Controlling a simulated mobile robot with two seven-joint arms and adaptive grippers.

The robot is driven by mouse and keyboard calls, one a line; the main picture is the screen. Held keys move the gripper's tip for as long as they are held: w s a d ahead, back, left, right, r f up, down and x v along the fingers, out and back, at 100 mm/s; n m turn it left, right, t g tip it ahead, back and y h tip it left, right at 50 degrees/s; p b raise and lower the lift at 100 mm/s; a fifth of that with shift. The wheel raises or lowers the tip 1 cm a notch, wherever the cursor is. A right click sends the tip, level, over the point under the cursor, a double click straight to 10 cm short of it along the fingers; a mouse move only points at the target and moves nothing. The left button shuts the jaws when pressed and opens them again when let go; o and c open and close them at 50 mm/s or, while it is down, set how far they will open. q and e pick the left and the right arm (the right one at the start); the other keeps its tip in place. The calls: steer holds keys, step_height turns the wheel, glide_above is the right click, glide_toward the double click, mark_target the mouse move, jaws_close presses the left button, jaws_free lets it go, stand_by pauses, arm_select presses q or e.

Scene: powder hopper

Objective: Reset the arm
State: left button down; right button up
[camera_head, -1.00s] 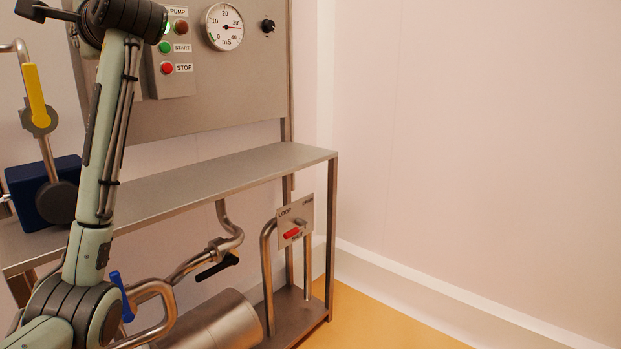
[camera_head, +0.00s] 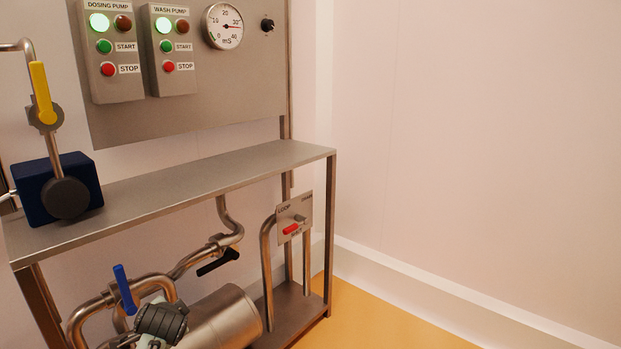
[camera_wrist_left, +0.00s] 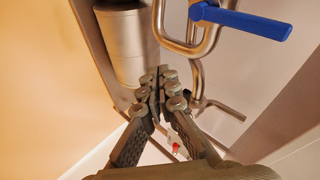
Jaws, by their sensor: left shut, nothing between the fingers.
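My left gripper shows in the left wrist view (camera_wrist_left: 157,85). Its two dark fingers meet at the tips, and nothing is between them. Past the fingertips are bent steel pipes and a valve with a blue handle (camera_wrist_left: 240,20), to the upper right. A steel cylinder (camera_wrist_left: 125,45) lies to the upper left. In the head view only a dark piece of my arm shows low at the left, in front of the pipes and the cylinder (camera_head: 225,318). The rest of the arm is out of view there. My right gripper is not in view.
The steel bench (camera_head: 220,170) has a dark blue box pump (camera_head: 35,195) on its left end. Above it a panel (camera_head: 200,115) carries pump buttons and a round gauge (camera_head: 222,26). The blue-handled valve (camera_head: 124,288) stands below the bench. The floor at right (camera_head: 380,325) is clear.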

arm_select(q)
steer(key=s+d+f+n+g+h, duration=0.2)
steer(key=s+f+n, duration=0.1)
steer(key=s+f, duration=1.1)
steer(key=s+d+f+n+g+h, duration=0.1)
steer(key=s+d+f+n+g, duration=0.1)
steer(key=s+f, duration=1.1)
steer(key=s+n+g, duration=0.1)
steer(key=s, duration=0.4)
steer(key=shift+d+f+h, duration=0.35)
steer(key=shift+h, duration=0.05)
